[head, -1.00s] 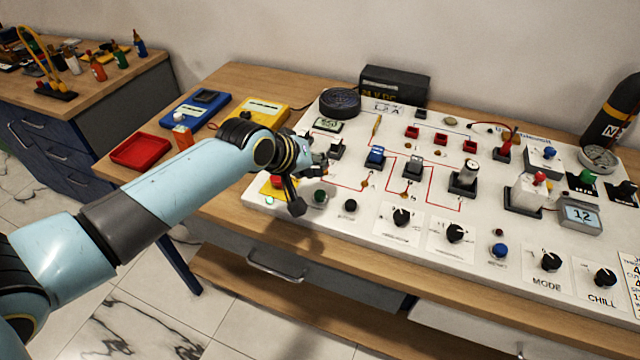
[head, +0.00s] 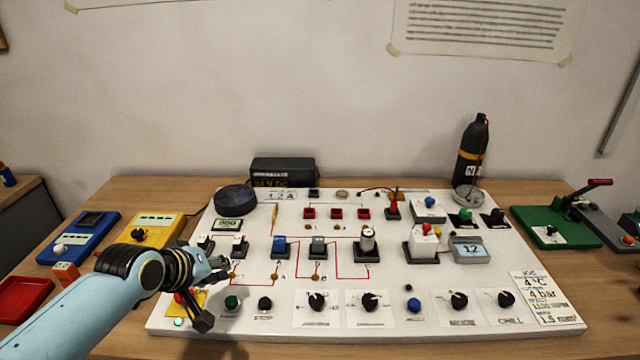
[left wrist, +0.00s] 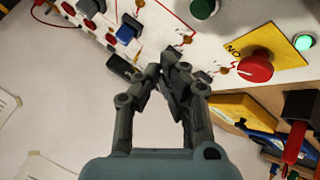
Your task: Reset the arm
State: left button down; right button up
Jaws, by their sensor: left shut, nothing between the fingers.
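My left gripper (head: 212,298) is over the left front part of the white gauge panel (head: 400,312). Its fingers are shut with nothing between them, as the left wrist view (left wrist: 165,72) also shows. In the left wrist view a red mushroom button (left wrist: 256,66) on a yellow plate (left wrist: 284,46) stands to the right of the fingers, apart from them, with a lit green lamp (left wrist: 304,42) beside it. In the head view the gripper partly hides the button and plate. My right gripper is not in view.
Green (head: 231,302) and black (head: 265,304) buttons stand just right of the gripper. Switches, knobs and a small display (head: 471,249) fill the panel. Blue (head: 78,236) and yellow (head: 156,231) boxes and a red tray (head: 24,298) lie left. A black bottle (head: 470,152) stands behind.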

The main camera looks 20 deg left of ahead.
pick_arm(q)
jog(key=s+d+r+m+g+y, duration=0.1)
jog(key=s+r+m+g, duration=0.2)
jog(key=s, duration=0.6)
jog(key=s+d+r+m+g, duration=0.1)
jog(key=s+d+r+m, duration=0.15)
jog(key=s+r, duration=0.4)
jog(key=s+d+r+m+g+y, duration=0.1)
jog(key=s+r+m, duration=0.15)
jog(key=s, duration=0.75)
notch_tip(320, 180, down, 39)
jog(key=s+a+g+b, duration=0.2)
jog(key=a+b, duration=0.1)
jog(key=b, duration=1)
jog(key=s+f+b, duration=0.3)
jog(key=s+f, duration=0.3)
jog(key=f, duration=0.3)
jog(key=s+f+b, duration=0.4)
jog(key=s+f, duration=0.2)
jog(key=f, duration=0.4)
jog(key=s+a+f+g+b, duration=0.1)
jog(key=s+f+b, duration=0.3)
jog(key=s+f, duration=0.3)
notch_tip(320, 180, down, 2)
jog(key=shift+f, duration=0.25)
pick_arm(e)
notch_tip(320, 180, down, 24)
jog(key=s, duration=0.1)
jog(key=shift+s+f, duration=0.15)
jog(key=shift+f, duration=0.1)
